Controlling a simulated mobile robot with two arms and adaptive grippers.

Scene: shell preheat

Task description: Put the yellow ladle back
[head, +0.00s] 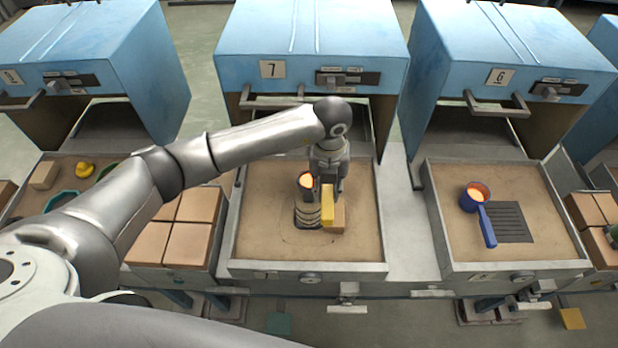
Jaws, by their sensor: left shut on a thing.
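My left gripper (329,182) reaches down over the sand tray (262,237) in front of oven 7. It is shut on the yellow ladle (327,205), whose yellow handle shows upright below the fingers. The gripper hides part of the ladle, and I cannot make out its bowl. A tan block (339,217) sits right beside the handle. My right gripper is not in view.
A blue ladle (487,228) lies in the tray before oven 6, by a dark grate (510,222) and a glowing orange opening (480,189). Tan blocks (188,243) fill a bin to the left. A small yellow object (85,170) lies in the far-left tray.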

